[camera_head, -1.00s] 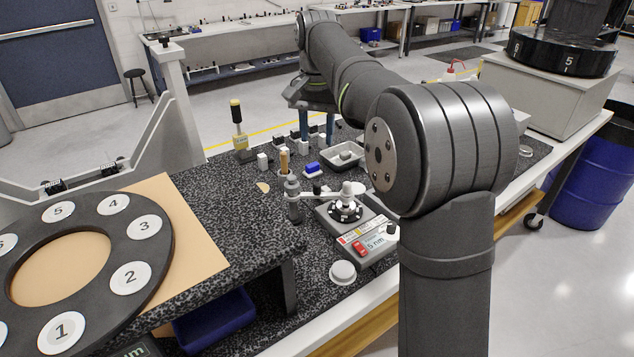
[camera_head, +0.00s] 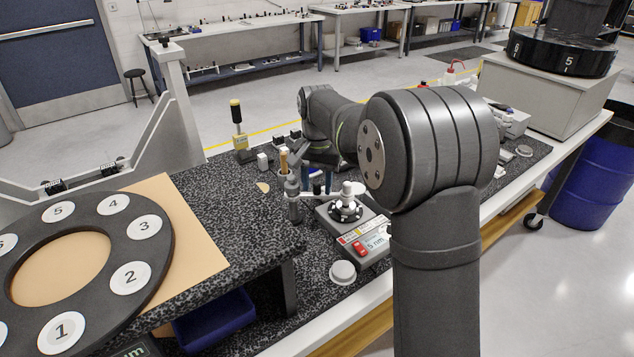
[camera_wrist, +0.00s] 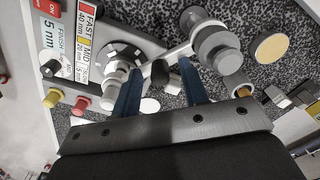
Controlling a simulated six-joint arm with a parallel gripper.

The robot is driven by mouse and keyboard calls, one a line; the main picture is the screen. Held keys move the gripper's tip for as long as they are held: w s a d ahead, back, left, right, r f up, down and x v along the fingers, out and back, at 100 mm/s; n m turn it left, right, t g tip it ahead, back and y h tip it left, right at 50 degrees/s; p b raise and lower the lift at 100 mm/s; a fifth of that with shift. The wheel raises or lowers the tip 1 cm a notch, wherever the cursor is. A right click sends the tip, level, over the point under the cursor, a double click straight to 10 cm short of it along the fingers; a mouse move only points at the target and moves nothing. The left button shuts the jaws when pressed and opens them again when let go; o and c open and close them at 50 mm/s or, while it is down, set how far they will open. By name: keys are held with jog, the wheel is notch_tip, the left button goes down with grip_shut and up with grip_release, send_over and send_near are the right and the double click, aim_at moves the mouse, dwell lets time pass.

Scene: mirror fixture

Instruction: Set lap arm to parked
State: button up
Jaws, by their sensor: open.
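The lap arm (camera_wrist: 178,52) is a pale bar running from a grey post (camera_wrist: 215,45) to a stubby fitting over the round dark lap plate (camera_wrist: 122,55) of the lapping machine. A dark knob (camera_wrist: 160,70) stands on the bar. My gripper (camera_wrist: 161,68) has two blue fingers, apart, with the knob in the gap between their tips; contact cannot be told. In the head view, my gripper (camera_head: 315,178) is low over the bar, left of the machine (camera_head: 357,232), and my arm partly hides the area.
A white round pad (camera_head: 342,272) lies in front. A wooden-handled tool (camera_head: 284,160) and a yellow-topped post (camera_head: 238,125) stand behind left. A numbered ring (camera_head: 140,225) fills the left foreground.

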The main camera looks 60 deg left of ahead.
grip_shut()
jog(key=shift+s+d+m, duration=0.4)
jog(key=shift+s+m, duration=0.45)
jog(key=shift+m, duration=0.95)
jog(key=shift+s+d+m, duration=0.45)
jog(key=shift+s+m, duration=0.4)
jog(key=shift+m, duration=0.95)
jog(key=shift+s+d+m, duration=0.4)
jog(key=shift+s+m, duration=0.45)
jog(key=shift+m, duration=0.95)
